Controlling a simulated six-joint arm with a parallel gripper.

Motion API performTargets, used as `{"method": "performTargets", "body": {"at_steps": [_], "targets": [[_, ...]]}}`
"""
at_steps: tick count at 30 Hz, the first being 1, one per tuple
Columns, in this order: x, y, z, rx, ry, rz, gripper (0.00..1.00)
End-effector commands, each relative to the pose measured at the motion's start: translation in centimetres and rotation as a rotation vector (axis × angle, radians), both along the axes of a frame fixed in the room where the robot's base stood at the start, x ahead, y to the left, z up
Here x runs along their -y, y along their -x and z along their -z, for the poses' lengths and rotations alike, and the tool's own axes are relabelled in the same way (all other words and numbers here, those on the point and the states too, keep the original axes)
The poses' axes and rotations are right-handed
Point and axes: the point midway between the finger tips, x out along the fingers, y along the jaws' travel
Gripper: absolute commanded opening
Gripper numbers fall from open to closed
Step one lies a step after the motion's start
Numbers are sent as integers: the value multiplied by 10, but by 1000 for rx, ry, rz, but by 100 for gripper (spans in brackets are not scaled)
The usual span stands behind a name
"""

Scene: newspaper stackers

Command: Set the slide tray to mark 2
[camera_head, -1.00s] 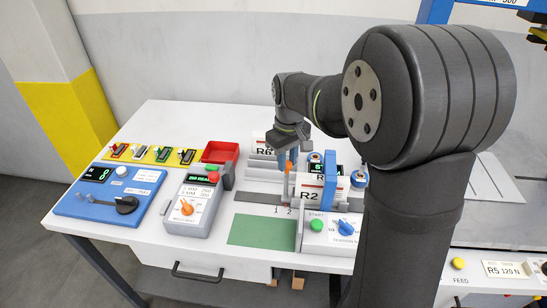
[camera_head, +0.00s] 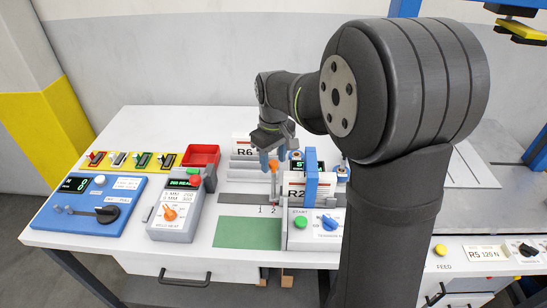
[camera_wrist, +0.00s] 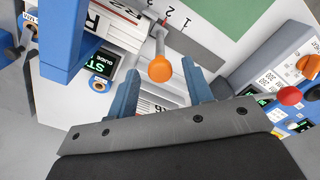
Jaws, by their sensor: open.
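The post stands close to mark 2; the exact setting is too small to tell. My gripper (camera_head: 272,157) is open, with its blue fingers pointing down at the knob. In the wrist view the knob (camera_wrist: 160,69) shows between the fingertips (camera_wrist: 160,78), with a gap on both sides. I cannot tell how far the fingers reach down beside it.
A control box with a green START button (camera_head: 301,222) is in front. A grey device with a red knob (camera_head: 195,180), a red bin (camera_head: 204,151) and a green mat (camera_head: 247,233) lie left.

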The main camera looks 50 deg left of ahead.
Motion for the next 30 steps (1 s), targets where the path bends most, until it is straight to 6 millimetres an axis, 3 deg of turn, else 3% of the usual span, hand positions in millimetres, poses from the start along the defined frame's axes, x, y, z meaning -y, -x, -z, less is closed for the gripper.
{"method": "performTargets", "body": {"at_steps": [4,8,21,30], "targets": [[0,0,-5,0,-1,0,46],[-1,0,-22,2,-4,0,46],[-1,0,-127,2,-4,0,46],[0,0,-170,1,-2,0,46]]}}
